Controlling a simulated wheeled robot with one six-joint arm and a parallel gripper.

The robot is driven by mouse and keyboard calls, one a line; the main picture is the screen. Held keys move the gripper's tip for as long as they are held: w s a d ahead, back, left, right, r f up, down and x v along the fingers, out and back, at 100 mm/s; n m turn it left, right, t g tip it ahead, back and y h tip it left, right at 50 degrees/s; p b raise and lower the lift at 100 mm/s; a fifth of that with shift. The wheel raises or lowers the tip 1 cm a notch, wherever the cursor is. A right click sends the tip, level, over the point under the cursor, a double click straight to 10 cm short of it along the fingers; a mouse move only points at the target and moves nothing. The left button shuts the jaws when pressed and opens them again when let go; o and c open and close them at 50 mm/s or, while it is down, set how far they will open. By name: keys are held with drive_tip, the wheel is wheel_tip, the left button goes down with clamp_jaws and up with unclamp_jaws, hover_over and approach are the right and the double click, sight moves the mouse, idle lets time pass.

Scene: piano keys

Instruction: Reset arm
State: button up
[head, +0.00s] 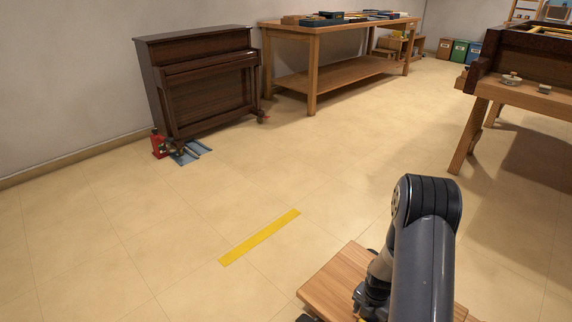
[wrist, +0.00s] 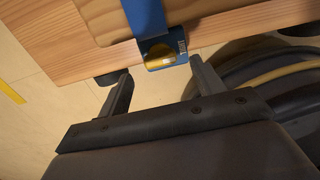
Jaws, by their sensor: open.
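My gripper (wrist: 160,82) shows in the wrist view with its two dark fingers spread apart and nothing between them. Just beyond the fingertips is a wooden board (wrist: 225,20), with a blue strap (wrist: 145,15) and a blue-and-yellow fitting (wrist: 163,54) at its edge. In the head view my arm is folded down at the lower right, over a wooden platform (head: 335,281). The gripper's fingers cannot be made out there. A dark brown upright piano (head: 205,85) stands against the left wall, far from my arm.
A yellow floor strip (head: 260,237) lies left of my arm. Red and blue items (head: 158,146) lie by the piano's foot. A long wooden workbench (head: 312,75) stands at the back, another wooden bench (head: 530,98) at the right. The tiled floor between is clear.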

sight(366, 322)
wheel_tip(366, 322, down, 4)
drive_tip(key=shift+f+b, duration=0.1)
drive_tip(key=shift+b, duration=0.6)
drive_tip(key=shift+r+m+p, duration=0.3)
drive_tip(key=shift+m, duration=0.5)
drive_tip(key=m, duration=1)
drive_tip(key=shift+m, duration=0.4)
